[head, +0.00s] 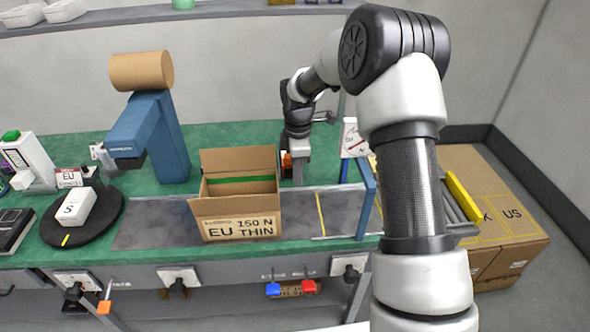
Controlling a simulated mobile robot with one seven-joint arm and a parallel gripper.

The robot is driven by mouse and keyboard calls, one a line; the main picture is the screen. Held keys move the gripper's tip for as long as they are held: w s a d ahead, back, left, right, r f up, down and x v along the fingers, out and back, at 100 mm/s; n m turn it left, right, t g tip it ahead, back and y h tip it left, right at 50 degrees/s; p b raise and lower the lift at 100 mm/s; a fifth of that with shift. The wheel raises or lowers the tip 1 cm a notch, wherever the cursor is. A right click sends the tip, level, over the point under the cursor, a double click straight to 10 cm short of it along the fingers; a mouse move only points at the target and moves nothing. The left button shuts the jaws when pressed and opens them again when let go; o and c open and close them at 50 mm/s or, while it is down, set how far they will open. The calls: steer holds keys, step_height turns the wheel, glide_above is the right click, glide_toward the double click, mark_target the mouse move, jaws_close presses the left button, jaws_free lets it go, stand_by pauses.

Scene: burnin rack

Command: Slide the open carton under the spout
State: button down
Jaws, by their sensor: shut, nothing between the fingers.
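The open brown carton (241,222) stands upright on the grey strip of the bench, flaps up. Its front label reads "EU 150 N THIN", and a green band shows inside. The blue dispenser (172,135) with a brown roll (141,71) on top stands to its left. Its spout (128,162) points to the left and front, and the carton is to the right of it, not under it. My gripper (298,178) is shut and empty, pointing down close by the carton's right side. I cannot tell whether it touches the carton.
A black turntable (105,221) with a white box (76,207) sits at the left. A blue frame (366,200) stands over the strip at the right. A small orange item (286,161) is by my gripper. The strip (160,232) left of the carton is clear.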

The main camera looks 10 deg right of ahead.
steer(key=a+f, duration=0.4)
steer(key=f, duration=0.2)
steer(key=shift+p, duration=0.3)
steer(key=shift+w+r, duration=0.1)
